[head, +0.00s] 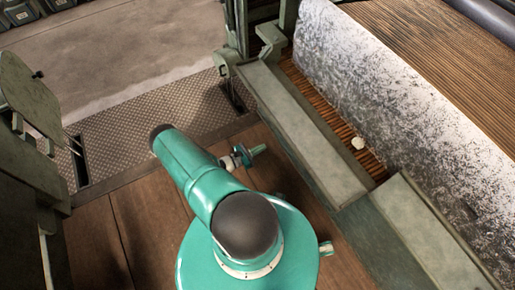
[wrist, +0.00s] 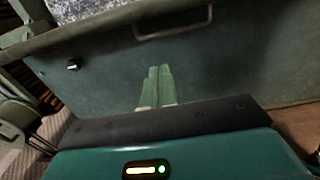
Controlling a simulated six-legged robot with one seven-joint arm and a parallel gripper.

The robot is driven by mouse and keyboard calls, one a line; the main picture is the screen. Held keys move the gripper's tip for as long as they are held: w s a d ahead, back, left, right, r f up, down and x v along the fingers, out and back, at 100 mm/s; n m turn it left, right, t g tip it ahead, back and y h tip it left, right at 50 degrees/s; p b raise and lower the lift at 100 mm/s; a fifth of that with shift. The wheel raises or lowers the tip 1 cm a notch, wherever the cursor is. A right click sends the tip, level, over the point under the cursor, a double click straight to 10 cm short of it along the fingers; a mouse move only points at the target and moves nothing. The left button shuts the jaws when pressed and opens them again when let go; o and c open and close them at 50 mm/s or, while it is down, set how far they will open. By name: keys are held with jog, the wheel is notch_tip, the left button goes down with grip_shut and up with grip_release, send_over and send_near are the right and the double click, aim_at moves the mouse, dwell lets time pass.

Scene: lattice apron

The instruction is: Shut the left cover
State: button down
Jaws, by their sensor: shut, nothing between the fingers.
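The left cover (head: 305,130) is a long grey-green panel along the near side of the machine in the head view. A gap with brown slats shows between it and the white speckled roll (head: 385,100).
A second grey-green panel (head: 425,240) lies to the right of the cover. A small pale lump (head: 357,143) sits in the gap. A green rounded plate (head: 28,90) stands at the far left. The wooden floor (head: 140,220) and metal tread plate (head: 140,115) look clear.

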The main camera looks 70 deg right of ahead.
jog(key=s+d+r, duration=0.4)
jog(key=d, duration=0.1)
jog(key=shift+s+d, duration=0.25)
jog(key=shift+s, duration=0.15)
jog(key=shift+r, duration=0.5)
